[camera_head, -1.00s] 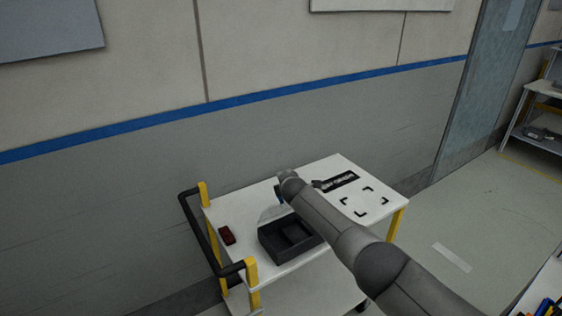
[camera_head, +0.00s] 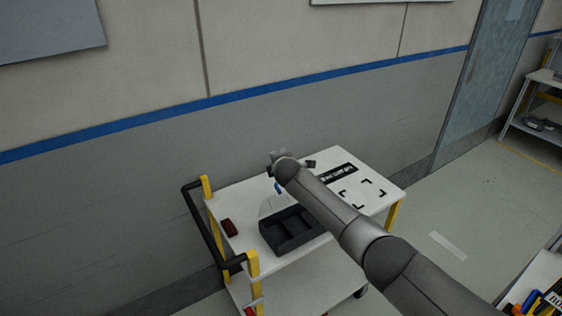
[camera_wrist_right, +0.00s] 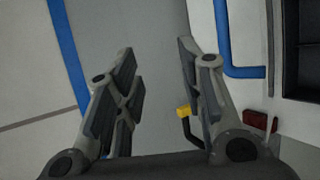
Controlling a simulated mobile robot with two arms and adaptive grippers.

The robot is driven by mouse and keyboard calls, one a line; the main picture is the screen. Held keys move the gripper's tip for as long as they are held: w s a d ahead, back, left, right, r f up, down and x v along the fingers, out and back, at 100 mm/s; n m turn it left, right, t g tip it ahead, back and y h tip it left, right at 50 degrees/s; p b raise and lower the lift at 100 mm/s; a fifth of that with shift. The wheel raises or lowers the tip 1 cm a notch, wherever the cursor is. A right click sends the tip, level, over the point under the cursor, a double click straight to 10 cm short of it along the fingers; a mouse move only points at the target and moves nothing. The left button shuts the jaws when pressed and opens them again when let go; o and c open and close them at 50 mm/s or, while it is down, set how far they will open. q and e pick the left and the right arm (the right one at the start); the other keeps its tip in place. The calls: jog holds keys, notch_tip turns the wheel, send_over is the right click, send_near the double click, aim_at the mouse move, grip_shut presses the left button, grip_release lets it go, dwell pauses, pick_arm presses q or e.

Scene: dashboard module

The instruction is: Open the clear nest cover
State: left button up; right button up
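The dark nest box (camera_head: 290,232) sits on the white cart top. Its clear cover (camera_head: 268,207) shows as a pale, see-through panel standing up at the box's back left side, with a small blue part (camera_head: 278,188) near its top. My right arm hides some of the box and cover. My right gripper (camera_wrist_right: 158,85) is open, with nothing between its fingers. In the right wrist view a blue bar (camera_wrist_right: 222,40) and the dark nest box (camera_wrist_right: 301,50) lie to the right of the fingers, apart from them. My left gripper is not in view.
The cart (camera_head: 330,165) has a black handle (camera_head: 205,235) on yellow posts. A dark red item (camera_head: 229,228) lies left of the box. A black label and corner marks (camera_head: 362,192) are on the right. The grey wall (camera_head: 130,190) is close behind.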

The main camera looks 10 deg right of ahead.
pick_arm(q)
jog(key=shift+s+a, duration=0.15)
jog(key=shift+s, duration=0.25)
pick_arm(e)
jog(key=v, duration=1.5)
jog(key=shift+a+r, duration=0.3)
jog(key=shift+r, duration=0.2)
